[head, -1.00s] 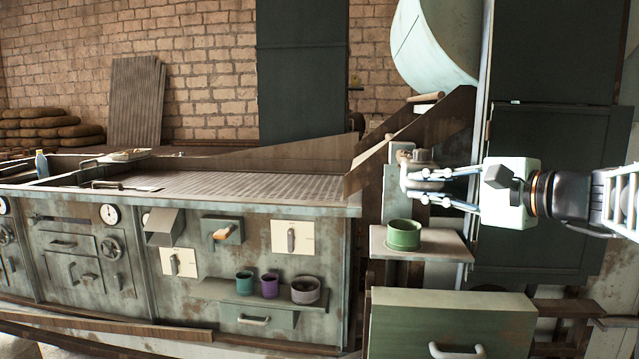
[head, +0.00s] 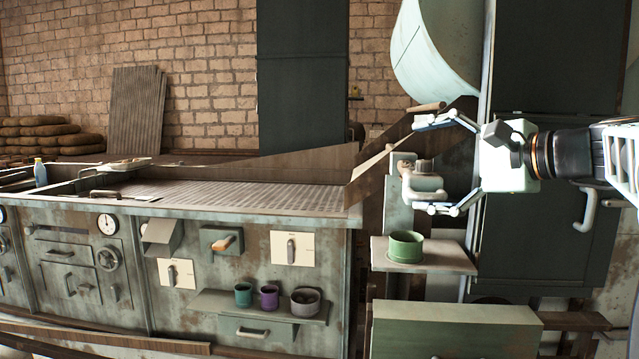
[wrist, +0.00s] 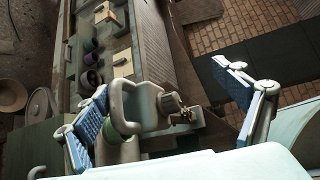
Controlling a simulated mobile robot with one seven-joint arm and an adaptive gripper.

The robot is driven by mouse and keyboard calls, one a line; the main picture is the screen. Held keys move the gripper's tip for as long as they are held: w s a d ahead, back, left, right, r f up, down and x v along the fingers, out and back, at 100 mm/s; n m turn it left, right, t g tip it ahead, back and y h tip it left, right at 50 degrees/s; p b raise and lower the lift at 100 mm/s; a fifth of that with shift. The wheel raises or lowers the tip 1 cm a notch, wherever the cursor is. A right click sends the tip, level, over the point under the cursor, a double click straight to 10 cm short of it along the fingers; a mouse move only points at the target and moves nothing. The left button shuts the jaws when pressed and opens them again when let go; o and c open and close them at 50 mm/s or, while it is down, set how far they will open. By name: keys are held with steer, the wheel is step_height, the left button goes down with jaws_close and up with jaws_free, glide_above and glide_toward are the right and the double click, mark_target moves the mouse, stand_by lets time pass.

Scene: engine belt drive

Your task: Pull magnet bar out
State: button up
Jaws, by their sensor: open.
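The magnet bar appears to be the grey piece with a looped handle (head: 424,184) on an upright post at the right end of the long table; the rest of the bar is hidden.
A green cup (head: 405,246) stands on a small shelf (head: 440,262) just below the handle. A sloping wooden chute (head: 385,158) lies close by on the left. A tall dark cabinet (head: 560,60) stands behind my arm. A green drawer box (head: 455,330) is lower down.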

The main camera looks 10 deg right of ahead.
steer(key=o, duration=0.3)
steer(key=shift+t, duration=0.4)
steer(key=r, duration=0.3)
steer(key=s+r, duration=0.1)
steer(key=r, duration=0.1)
steer(key=shift+d, duration=0.3)
step_height(320, 180, down, 3)
steer(key=shift+r+g, duration=0.1)
steer(key=shift+g, duration=0.3)
steer(key=shift+c, duration=1.1)
steer(key=shift+v, duration=1.2)
steer(key=c, duration=0.3)
steer(key=shift+a+v, duration=0.2)
steer(key=shift+v, duration=1)
steer(key=c, duration=0.9)
steer(key=shift+s+f+p+v, duration=0.1)
steer(key=shift+f+p+v, duration=0.2)
steer(key=shift+v, duration=1)
steer(key=shift+s+f+p+v, duration=0.1)
steer(key=shift+f+p+v, duration=0.15)
steer(key=shift+v, duration=1.05)
steer(key=shift+s+f+p+v, duration=0.15)
steer(key=shift+p+v, duration=0.2)
steer(key=shift+v, duration=0.95)
steer(key=shift+c, duration=0.2)
steer(key=shift+w+a, duration=0.1)
steer(key=shift+a, duration=0.1)
